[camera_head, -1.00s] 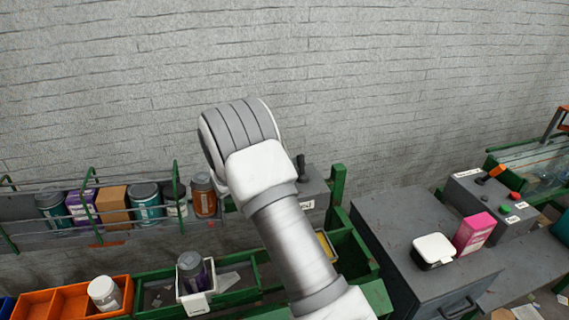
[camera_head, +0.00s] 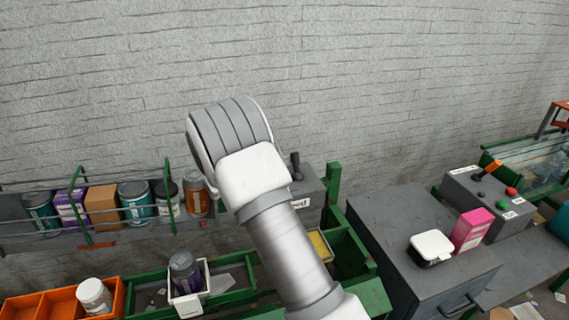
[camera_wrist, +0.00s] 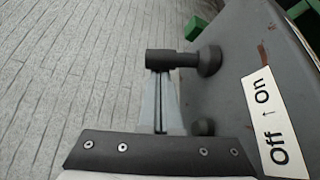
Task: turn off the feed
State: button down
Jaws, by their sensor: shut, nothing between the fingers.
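The feed switch box (camera_head: 311,187) is grey and stands behind my arm in the head view, with a partly hidden label ending in "ed". Its dark lever (camera_head: 296,165) sticks up from the top. In the wrist view the dark lever (camera_wrist: 170,59) juts left from the box face (camera_wrist: 225,85), nearer the "On" end of the white Off–On label (camera_wrist: 270,120). My gripper (camera_wrist: 158,75) is shut and empty, its tips right at the lever on the "Off" side; whether they touch it I cannot tell. The head view hides the fingers behind my arm.
A rail shelf of jars and boxes (camera_head: 102,209) lies left. A grey cabinet (camera_head: 400,240) stands right, with another control box (camera_head: 490,200) beyond. A brick wall rises behind.

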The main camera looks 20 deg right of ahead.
aim_at(294, 160)
jog(key=shift+s+f+m+t+b, duration=0.1)
jog(key=shift+s+m+t+b, duration=0.3)
jog(key=shift+b, duration=1.75)
jog(key=m+h+b, duration=0.1)
jog(key=b, duration=0.3)
jog(key=shift+s, duration=0.2)
jog(key=s+m+h+b, duration=0.1)
jog(key=m+b, duration=0.1)
jog(key=b, duration=0.3)
jog(key=shift+s+t+b, duration=0.1)
jog(key=shift+t+b, duration=0.3)
jog(key=shift+s+r+b, duration=0.3)
jog(key=shift+r+b, duration=0.05)
jog(key=shift+b, duration=0.5)
jog(key=shift+s+r+b, duration=0.1)
jog(key=shift+s+b, duration=0.65)
jog(key=shift+b, duration=0.65)
jog(key=shift+s, duration=0.1)
jog(key=shift+a, duration=0.2)
